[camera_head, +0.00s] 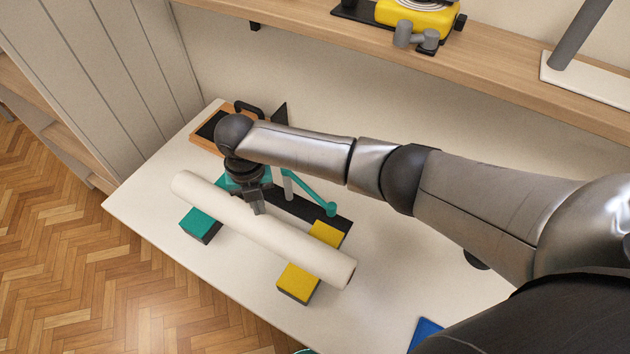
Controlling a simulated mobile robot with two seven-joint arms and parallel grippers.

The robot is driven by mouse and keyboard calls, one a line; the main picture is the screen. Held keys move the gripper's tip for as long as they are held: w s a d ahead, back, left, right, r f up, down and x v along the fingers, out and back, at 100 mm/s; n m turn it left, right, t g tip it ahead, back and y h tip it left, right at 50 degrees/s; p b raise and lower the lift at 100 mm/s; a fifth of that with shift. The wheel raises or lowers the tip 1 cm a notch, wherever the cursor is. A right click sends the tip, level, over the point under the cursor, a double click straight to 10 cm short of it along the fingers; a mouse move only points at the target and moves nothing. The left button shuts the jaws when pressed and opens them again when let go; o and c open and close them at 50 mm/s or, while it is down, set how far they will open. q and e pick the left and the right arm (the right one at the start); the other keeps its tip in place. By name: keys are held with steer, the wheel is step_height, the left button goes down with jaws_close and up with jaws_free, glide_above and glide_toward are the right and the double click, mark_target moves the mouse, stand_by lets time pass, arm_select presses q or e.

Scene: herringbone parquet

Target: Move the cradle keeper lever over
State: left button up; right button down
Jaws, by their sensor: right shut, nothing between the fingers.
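A white roll (262,233) lies across a cradle with a black base (292,207). The cradle has a teal block (201,226) at the left end and a yellow block (298,280) at the right end. A teal lever (308,189) with a round knob stands behind the roll, beside a grey post (288,184). My right gripper (258,207) points down at the roll's rear side, left of the lever, shut and empty. I cannot tell whether it touches the roll. My wrist and forearm hide part of the cradle's rear. My left gripper is out of view.
A wooden tray-like item with a dark top and handle (207,127) sits at the table's back left. A wooden shelf (480,66) runs above, carrying a yellow device (417,16). A blue item (425,333) lies near the front. The white table (150,190) is bare at left.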

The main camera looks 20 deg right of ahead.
step_height(320, 180, up, 6)
steer(key=p, duration=0.5)
steer(key=shift+p, duration=0.3)
steer(key=shift+s, duration=0.1)
